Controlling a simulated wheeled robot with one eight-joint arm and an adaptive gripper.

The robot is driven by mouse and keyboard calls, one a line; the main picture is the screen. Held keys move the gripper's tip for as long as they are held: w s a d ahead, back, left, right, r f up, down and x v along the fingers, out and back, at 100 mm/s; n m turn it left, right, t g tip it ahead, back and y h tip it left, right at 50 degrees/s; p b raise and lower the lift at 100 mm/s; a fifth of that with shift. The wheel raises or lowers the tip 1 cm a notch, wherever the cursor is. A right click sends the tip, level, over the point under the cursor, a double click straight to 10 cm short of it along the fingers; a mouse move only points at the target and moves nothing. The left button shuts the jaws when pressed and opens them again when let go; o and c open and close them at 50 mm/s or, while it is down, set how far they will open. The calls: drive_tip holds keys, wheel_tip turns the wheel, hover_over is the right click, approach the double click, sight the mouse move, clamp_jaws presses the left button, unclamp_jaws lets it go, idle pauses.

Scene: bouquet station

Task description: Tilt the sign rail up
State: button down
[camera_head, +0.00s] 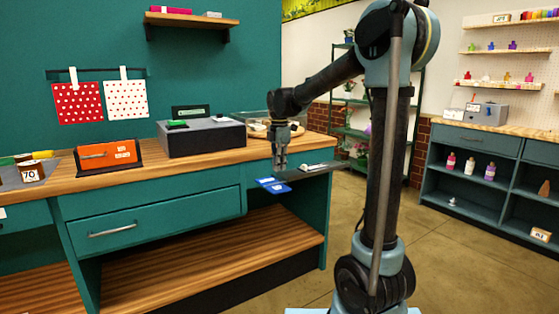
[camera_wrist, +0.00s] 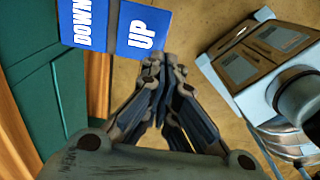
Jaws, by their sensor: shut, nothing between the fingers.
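The sign rail (camera_head: 312,172) shows as a thin dark strip at the counter's right front edge. A blue sign (camera_head: 272,185) is at its left end. In the wrist view the blue sign carries a DOWN panel (camera_wrist: 84,24) and an UP panel (camera_wrist: 140,30) in white letters. My gripper (camera_head: 280,168) points down just above the sign in the head view. In the wrist view my gripper (camera_wrist: 163,60) is shut and empty, its tips close to the lower right corner of the UP panel. I cannot tell whether they touch it.
The wooden counter (camera_head: 215,167) holds a grey box (camera_head: 200,140), an orange holder (camera_head: 108,155) and a round wooden tray (camera_head: 262,132). A teal drawer (camera_head: 150,225) is shut below. Shelves (camera_head: 465,170) stand at the right.

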sight(279, 191)
wheel_tip(279, 191, down, 9)
drive_tip(key=shift+r, duration=0.2)
drive_tip(key=shift+s+a, duration=0.1)
drive_tip(key=shift+a, duration=0.05)
idle(0.5)
drive_tip(key=shift+f, duration=0.1)
